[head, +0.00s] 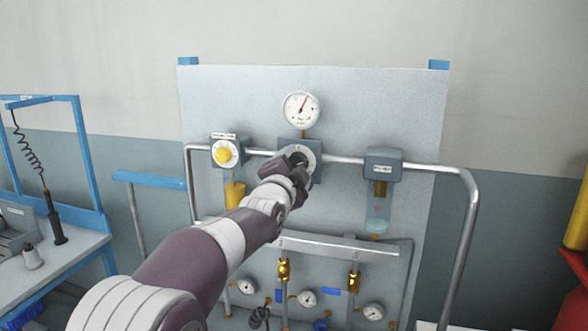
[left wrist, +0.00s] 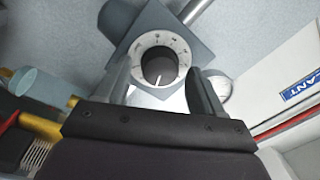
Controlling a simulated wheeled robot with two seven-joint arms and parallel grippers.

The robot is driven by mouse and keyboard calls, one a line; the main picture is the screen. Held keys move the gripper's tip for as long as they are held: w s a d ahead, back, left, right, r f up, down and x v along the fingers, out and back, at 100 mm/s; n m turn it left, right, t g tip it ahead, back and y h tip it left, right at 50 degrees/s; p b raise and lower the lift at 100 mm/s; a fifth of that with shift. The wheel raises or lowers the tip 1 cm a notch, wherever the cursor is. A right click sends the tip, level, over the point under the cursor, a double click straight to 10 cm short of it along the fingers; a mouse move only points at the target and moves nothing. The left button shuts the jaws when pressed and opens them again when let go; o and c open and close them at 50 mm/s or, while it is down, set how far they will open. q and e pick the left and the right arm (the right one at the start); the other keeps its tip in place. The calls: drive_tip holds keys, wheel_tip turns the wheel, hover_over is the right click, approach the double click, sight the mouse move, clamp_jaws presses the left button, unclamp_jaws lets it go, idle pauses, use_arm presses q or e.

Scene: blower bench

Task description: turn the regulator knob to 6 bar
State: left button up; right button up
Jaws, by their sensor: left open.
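The regulator knob (left wrist: 159,68) is a dark round knob with a white pointer line, set in a pale ring dial (left wrist: 142,43) with marks. It sits on a grey-blue regulator block (head: 316,172) in the middle of the panel. My left gripper (head: 297,160) is in front of the knob and hides part of it in the head view. In the left wrist view my left gripper (left wrist: 160,92) is open, with one finger on each side of the knob; I cannot tell whether they touch it. A round white pressure gauge (head: 301,110) with a red needle stands above the regulator. My right gripper is not in view.
A metal pipe (head: 343,160) runs across the panel. Brass valves (head: 284,270) and small gauges sit below. A blue-framed bench (head: 88,246) stands at left.

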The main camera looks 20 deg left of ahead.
use_arm(q)
drive_tip(key=s+b, duration=0.5)
drive_tip(key=s, duration=0.7)
drive_tip(key=shift+s+f, duration=0.3)
drive_tip(key=shift+f, duration=0.05)
drive_tip(key=shift+a, duration=0.1)
drive_tip(key=s+f+n+g+p, duration=0.1)
drive_tip(key=s+f+n+g, duration=0.3)
drive_tip(key=f, duration=0.7)
drive_tip(key=s+f+n+g, duration=0.2)
drive_tip(key=f+n+g, duration=0.3)
drive_tip(key=f, duration=0.7)
drive_tip(key=s+f+n+g+p, duration=0.2)
drive_tip(key=s+f+g, duration=0.6)
drive_tip(key=s+f, duration=0.5)
drive_tip(key=s+n, duration=0.1)
drive_tip(key=s, duration=0.2)
drive_tip(key=shift+s+f+p, duration=0.2)
drive_tip(key=shift+f+p, duration=0.05)
drive_tip(key=shift+p, duration=0.1)
